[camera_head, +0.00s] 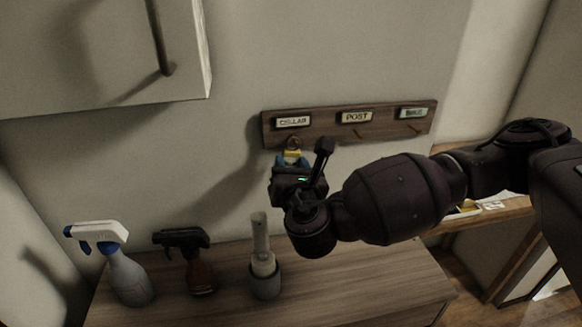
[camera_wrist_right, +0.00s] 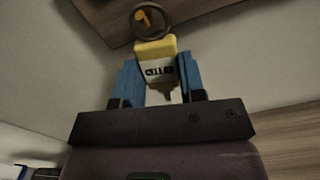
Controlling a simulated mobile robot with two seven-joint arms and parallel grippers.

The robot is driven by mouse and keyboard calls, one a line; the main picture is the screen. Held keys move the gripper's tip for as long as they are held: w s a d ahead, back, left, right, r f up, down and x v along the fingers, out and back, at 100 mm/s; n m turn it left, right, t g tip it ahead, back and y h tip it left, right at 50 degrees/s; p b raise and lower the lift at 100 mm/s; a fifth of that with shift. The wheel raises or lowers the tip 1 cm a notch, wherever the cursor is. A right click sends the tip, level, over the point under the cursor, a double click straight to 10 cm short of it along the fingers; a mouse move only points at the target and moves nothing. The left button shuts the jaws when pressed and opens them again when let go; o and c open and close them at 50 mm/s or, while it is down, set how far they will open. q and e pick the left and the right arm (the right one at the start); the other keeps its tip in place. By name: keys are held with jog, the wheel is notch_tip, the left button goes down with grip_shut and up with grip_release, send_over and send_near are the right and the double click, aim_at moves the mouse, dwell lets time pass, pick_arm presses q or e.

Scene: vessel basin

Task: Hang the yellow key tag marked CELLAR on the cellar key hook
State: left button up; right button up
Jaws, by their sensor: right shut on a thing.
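The yellow key tag (camera_wrist_right: 156,50) reads CELLAR and stands upright between the blue fingers of my right gripper (camera_wrist_right: 158,75), which is shut on it. Its dark ring (camera_wrist_right: 136,27) points up, and the brass hook (camera_wrist_right: 145,17) shows inside the ring's outline. I cannot tell whether the ring is threaded over the hook or only in front of it. In the head view the tag (camera_head: 292,154) and my right gripper (camera_head: 291,163) are just below the CELLAR label (camera_head: 293,122) at the left of the wooden key rack (camera_head: 335,132). My left gripper is not in view.
The rack also has POST (camera_head: 355,117) and a third label (camera_head: 413,113). Below stand a white-headed spray bottle (camera_head: 128,277), a brown spray bottle (camera_head: 201,275) and a brush in a holder (camera_head: 265,280) on the wooden counter (camera_head: 370,290). A wall cabinet (camera_head: 90,50) hangs upper left.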

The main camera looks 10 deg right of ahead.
jog(key=o, duration=1)
